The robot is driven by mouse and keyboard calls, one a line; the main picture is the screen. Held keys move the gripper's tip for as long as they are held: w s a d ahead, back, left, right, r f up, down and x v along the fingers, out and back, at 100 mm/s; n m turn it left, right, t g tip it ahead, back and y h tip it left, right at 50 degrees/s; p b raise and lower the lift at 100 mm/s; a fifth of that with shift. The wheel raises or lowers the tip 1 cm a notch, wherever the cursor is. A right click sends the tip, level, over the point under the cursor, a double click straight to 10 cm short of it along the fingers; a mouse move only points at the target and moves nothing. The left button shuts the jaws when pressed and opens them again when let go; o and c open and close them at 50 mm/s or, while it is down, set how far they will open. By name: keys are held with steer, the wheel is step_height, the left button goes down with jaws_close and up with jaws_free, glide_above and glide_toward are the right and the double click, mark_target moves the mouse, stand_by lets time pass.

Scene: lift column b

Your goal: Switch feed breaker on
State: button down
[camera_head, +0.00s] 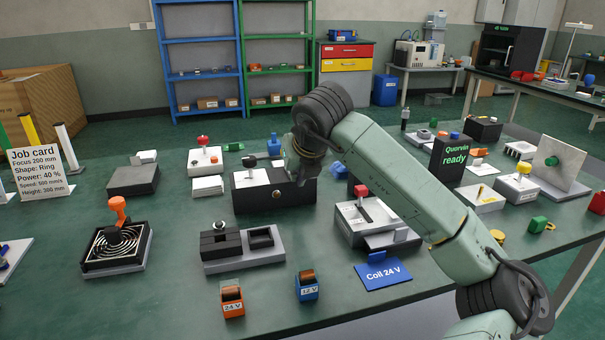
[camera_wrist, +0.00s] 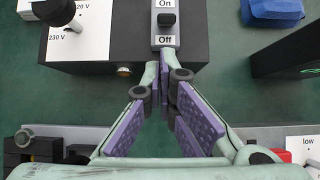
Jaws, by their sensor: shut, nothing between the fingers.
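A black box (camera_head: 272,201) stands mid-bench, with a white panel marked 230 V and 120 V and a dark knob (camera_wrist: 55,10). In the wrist view, a grey plate (camera_wrist: 174,41) marked On above and Off below carries a black toggle (camera_wrist: 166,20), the only On/Off switch seen there. Its exact tilt is hard to tell. My gripper (camera_wrist: 166,58) is shut and empty, its purple-padded fingertips just below the Off label. I cannot tell whether they touch the plate. In the head view my gripper (camera_head: 304,160) is at the right end of the box, partly hidden by my arm.
A black sign (camera_head: 450,158) reading "Quorvin ready" stands to the right. Orange (camera_head: 232,300) and blue (camera_head: 307,286) blocks lie nearer.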

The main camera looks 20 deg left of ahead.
steer(key=shift+w+a+r, duration=0.25)
steer(key=shift+w+a, duration=0.1)
steer(key=shift+w, duration=0.2)
steer(key=shift+r, duration=0.1)
steer(key=shift+r+p, duration=0.15)
steer(key=shift+p, duration=0.35)
steer(key=shift+w+a+r+g+h+p, duration=0.1)
steer(key=shift+w+r+g+h+p, duration=0.1)
steer(key=shift+g+h+p, duration=0.35)
